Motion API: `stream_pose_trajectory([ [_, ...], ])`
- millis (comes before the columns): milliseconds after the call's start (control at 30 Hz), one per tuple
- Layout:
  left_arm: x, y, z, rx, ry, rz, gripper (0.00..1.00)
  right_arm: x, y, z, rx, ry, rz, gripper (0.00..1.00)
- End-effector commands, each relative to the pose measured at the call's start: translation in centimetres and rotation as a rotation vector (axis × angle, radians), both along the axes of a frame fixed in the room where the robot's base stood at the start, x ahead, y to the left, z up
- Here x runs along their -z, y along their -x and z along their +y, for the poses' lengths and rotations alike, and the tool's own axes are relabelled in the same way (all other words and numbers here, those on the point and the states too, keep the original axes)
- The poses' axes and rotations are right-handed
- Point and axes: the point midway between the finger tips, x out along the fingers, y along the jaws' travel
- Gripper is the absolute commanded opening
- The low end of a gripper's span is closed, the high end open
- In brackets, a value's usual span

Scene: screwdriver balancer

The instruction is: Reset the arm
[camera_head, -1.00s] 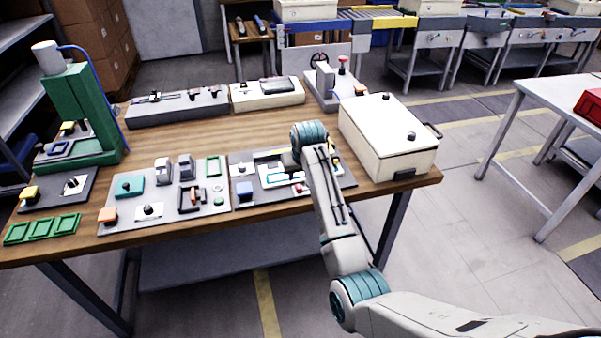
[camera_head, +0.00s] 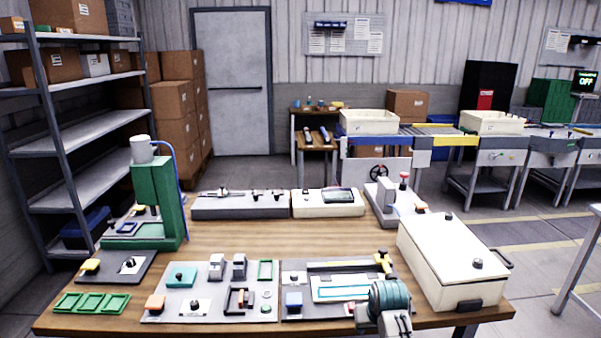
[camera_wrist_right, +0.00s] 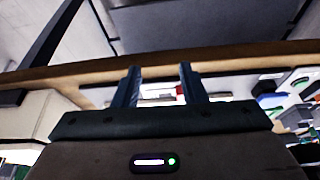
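My right arm comes in at the bottom right of the head view, and its teal wrist joint (camera_head: 390,298) covers the front right corner of a grey fixture panel (camera_head: 292,278). Its fingers are hidden in the head view. In the right wrist view, my right gripper (camera_wrist_right: 161,84) shows two dark fingers standing apart. I see nothing held between them. The wooden table edge (camera_wrist_right: 235,60) lies beyond the fingertips. My left gripper is in neither view.
The workbench (camera_head: 250,238) carries a green press (camera_head: 155,205) at left and a cream lidded box (camera_head: 450,245) close to the right of my arm. Green trays (camera_head: 92,302) lie at front left. The bench's middle is clear.

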Motion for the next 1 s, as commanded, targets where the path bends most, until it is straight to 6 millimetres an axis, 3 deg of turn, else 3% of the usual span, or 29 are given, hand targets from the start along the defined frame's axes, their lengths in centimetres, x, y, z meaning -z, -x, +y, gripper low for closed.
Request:
stream_pose_trajectory([
  [33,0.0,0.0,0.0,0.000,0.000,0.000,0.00,1.9,2.7,-1.1,0.009,0.007,0.010,0.38],
  [200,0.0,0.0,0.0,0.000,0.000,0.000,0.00,5.3,10.5,-3.7,0.024,0.027,0.019,0.38],
  [400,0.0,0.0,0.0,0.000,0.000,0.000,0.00,7.2,20.2,-6.0,0.019,0.057,0.032,0.38],
  [533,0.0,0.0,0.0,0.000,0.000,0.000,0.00,7.2,26.2,-6.9,0.004,0.073,0.040,0.38],
  [700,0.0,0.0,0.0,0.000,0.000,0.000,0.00,6.3,31.2,-7.3,-0.016,0.085,0.044,0.38],
  [1000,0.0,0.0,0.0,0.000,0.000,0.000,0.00,4.6,36.7,-7.6,-0.046,0.094,0.052,0.38],
])
